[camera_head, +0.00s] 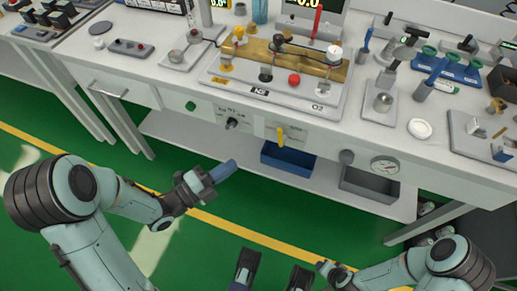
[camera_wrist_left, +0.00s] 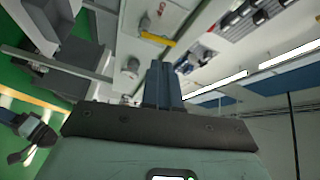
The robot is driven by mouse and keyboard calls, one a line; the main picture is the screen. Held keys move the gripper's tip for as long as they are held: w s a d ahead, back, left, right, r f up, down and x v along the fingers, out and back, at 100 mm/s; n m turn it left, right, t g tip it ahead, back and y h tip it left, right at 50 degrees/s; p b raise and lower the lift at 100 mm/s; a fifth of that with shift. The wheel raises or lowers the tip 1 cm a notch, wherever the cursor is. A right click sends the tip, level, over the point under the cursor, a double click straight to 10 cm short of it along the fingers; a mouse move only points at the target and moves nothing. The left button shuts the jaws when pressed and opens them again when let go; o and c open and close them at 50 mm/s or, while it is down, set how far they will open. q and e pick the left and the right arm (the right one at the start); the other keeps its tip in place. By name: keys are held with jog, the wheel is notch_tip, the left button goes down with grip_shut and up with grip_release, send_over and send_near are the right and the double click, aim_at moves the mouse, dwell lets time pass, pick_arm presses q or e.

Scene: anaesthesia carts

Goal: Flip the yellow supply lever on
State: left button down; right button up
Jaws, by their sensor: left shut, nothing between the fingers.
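The yellow supply lever (camera_head: 281,137) hangs down from a white plate on the front panel of the bench. In the left wrist view it shows as a yellow bar (camera_wrist_left: 157,39) beyond the fingers. My left gripper (camera_head: 232,165) is shut and empty, its blue fingers together. It is in front of the bench, left of and below the lever, and apart from it. Its shut fingers also show in the left wrist view (camera_wrist_left: 162,78). My right arm is at the lower right; its gripper (camera_head: 325,268) is low and far from the lever, and its fingers are unclear.
Left of the lever are a black knob (camera_head: 232,123) and a green button (camera_head: 190,106). Right of it are a grey knob (camera_head: 346,157) and a gauge (camera_head: 384,166). A blue bin (camera_head: 288,163) and a grey bin (camera_head: 369,187) stand on the lower shelf.

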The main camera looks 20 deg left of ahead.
pick_arm(q)
jog(key=w+d+r+m, duration=0.1)
jog(key=w+d+r, duration=0.1)
jog(key=w+d, duration=0.6)
jog(key=shift+w+r+m+h+b, duration=0.15)
jog(key=shift+w+m+h+b, duration=0.2)
jog(key=shift+w, duration=1)
pick_arm(e)
jog(key=shift+w+d+f, duration=0.25)
jog(key=shift+w+f, duration=0.3)
jog(key=shift+f, duration=0.25)
pick_arm(q)
jog(key=shift+w+d+r+m+b, duration=0.1)
jog(key=shift+d+r+m+b, duration=0.2)
jog(key=shift+b, duration=0.3)
jog(key=shift+w+d+r+m+b, duration=0.15)
jog(key=shift+d+b, duration=0.25)
jog(key=shift+b, duration=0.2)
pick_arm(e)
jog(key=s+f+g, duration=0.1)
jog(key=s+f, duration=0.3)
jog(key=shift+s+d+g, duration=0.3)
pick_arm(q)
jog(key=shift+s, duration=0.1)
